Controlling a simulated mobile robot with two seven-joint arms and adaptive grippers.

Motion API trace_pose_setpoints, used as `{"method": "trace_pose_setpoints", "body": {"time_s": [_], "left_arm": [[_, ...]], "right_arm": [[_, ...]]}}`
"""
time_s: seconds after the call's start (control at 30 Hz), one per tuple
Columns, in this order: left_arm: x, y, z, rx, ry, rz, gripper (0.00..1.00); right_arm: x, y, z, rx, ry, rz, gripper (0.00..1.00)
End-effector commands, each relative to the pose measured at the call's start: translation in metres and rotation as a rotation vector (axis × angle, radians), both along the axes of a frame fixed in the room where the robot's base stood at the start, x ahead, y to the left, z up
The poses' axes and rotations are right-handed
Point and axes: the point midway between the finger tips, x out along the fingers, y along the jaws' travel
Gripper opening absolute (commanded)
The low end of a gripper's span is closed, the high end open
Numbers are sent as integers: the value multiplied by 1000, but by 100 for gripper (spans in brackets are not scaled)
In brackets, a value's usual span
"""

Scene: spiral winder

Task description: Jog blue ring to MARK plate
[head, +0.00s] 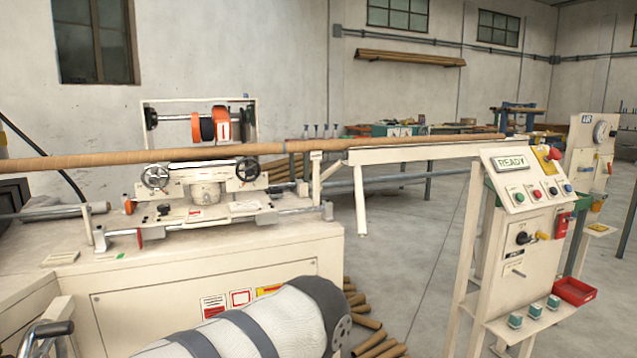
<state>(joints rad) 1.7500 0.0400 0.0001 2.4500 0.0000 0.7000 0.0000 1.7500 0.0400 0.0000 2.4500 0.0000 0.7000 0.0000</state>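A long brown paper tube (130,160) runs across the winder from the left edge to the right. A narrow blue ring (288,147) is around the tube, just right of the machine's carriage. A small pale plate (316,155) stands by the tube a short way right of the ring; it may be the MARK plate, but its lettering is too small to read. The ring is apart from this plate, to its left. The control panel (527,180) at the right has a display reading READY (511,163) and several coloured buttons. Neither gripper can be made out.
A pale run-out table (420,153) carries the tube's right end. Several brown tubes (375,342) lie on the floor below the winder. A red tray (574,291) is on the control stand. Open floor (420,240) lies between winder and stand.

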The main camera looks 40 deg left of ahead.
Motion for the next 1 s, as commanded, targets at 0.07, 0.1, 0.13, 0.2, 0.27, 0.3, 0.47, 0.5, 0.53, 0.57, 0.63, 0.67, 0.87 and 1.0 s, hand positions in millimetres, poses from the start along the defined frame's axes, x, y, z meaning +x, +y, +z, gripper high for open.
{"method": "trace_pose_setpoints", "body": {"time_s": [0.07,0.1,0.13,0.2,0.27,0.3,0.47,0.5,0.53,0.57,0.63,0.67,0.87,1.0], "left_arm": [[0,0,0,0,0,0,41],[0,0,0,0,0,0,41],[0,0,0,0,0,0,41],[0,0,0,0,0,0,41],[0,0,0,0,0,0,41],[0,0,0,0,0,0,41],[0,0,0,0,0,0,41],[0,0,0,0,0,0,41],[0,0,0,0,0,0,41],[0,0,0,0,0,0,41],[0,0,0,0,0,0,41],[0,0,0,0,0,0,41],[0,0,0,0,0,0,41],[0,0,0,0,0,0,41]], "right_arm": [[0,0,0,0,0,0,8],[0,0,0,0,0,0,0],[0,0,0,0,0,0,0],[0,0,0,0,0,0,0],[0,0,0,0,0,0,0],[0,0,0,0,0,0,0],[0,0,0,0,0,0,0],[0,0,0,0,0,0,0],[0,0,0,0,0,0,0],[0,0,0,0,0,0,0],[0,0,0,0,0,0,0],[0,0,0,0,0,0,0],[0,0,0,0,0,0,0],[0,0,0,0,0,0,0]]}}
